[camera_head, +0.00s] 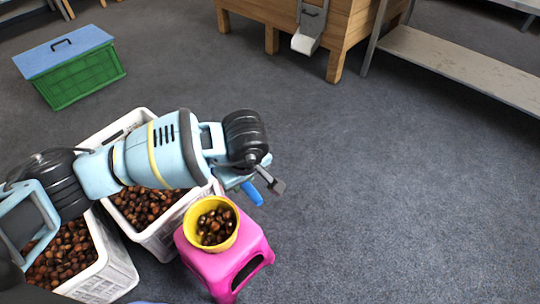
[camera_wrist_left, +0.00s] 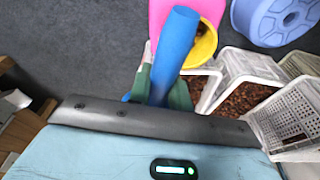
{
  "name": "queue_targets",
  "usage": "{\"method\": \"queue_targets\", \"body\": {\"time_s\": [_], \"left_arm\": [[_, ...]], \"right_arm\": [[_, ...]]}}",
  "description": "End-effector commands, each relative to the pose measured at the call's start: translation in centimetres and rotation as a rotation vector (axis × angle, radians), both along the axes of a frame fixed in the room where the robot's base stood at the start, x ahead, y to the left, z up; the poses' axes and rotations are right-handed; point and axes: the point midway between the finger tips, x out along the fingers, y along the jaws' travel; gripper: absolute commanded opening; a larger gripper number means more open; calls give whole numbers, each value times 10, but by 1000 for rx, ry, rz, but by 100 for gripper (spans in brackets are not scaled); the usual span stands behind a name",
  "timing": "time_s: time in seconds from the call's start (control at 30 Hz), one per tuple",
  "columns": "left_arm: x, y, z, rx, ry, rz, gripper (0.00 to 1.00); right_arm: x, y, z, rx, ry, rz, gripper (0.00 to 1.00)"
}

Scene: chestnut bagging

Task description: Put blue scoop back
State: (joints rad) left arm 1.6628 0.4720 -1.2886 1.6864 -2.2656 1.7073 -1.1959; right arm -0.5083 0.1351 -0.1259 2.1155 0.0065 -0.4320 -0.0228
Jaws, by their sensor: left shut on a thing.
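The blue scoop (camera_wrist_left: 174,45) is in my left gripper, with its long blue part sticking out past the fingers in the left wrist view. In the head view only a short blue piece of the scoop (camera_head: 252,194) shows below my left gripper (camera_head: 265,184). The gripper is shut on it, in the air beyond the pink stool. The left wrist view shows green finger parts on both sides of the scoop. The rest of the scoop is hidden. My right gripper is in neither view.
A yellow bucket (camera_head: 234,237) of chestnuts stands on the pink stool (camera_head: 259,252). Two white crates (camera_head: 118,270) of chestnuts stand left of it, partly under my left arm. A green box (camera_head: 85,80) with a blue lid is at upper left. Grey floor (camera_head: 400,200) is clear on the right.

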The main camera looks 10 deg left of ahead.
Motion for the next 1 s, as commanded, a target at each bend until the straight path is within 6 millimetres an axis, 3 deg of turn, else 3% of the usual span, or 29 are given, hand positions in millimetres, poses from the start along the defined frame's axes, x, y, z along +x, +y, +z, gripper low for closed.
{"method": "queue_targets", "body": {"time_s": [0.03,0.2,0.5,0.7,1.0], "left_arm": [[-2,9,16,2,-7,-68,0],[-19,32,58,3,-6,-313,0],[-64,64,114,2,-4,-698,0],[-82,73,128,1,-1,-820,0],[-84,73,130,-1,0,-838,0]], "right_arm": [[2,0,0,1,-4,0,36],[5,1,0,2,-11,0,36],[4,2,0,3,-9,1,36],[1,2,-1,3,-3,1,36],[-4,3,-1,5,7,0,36]]}}
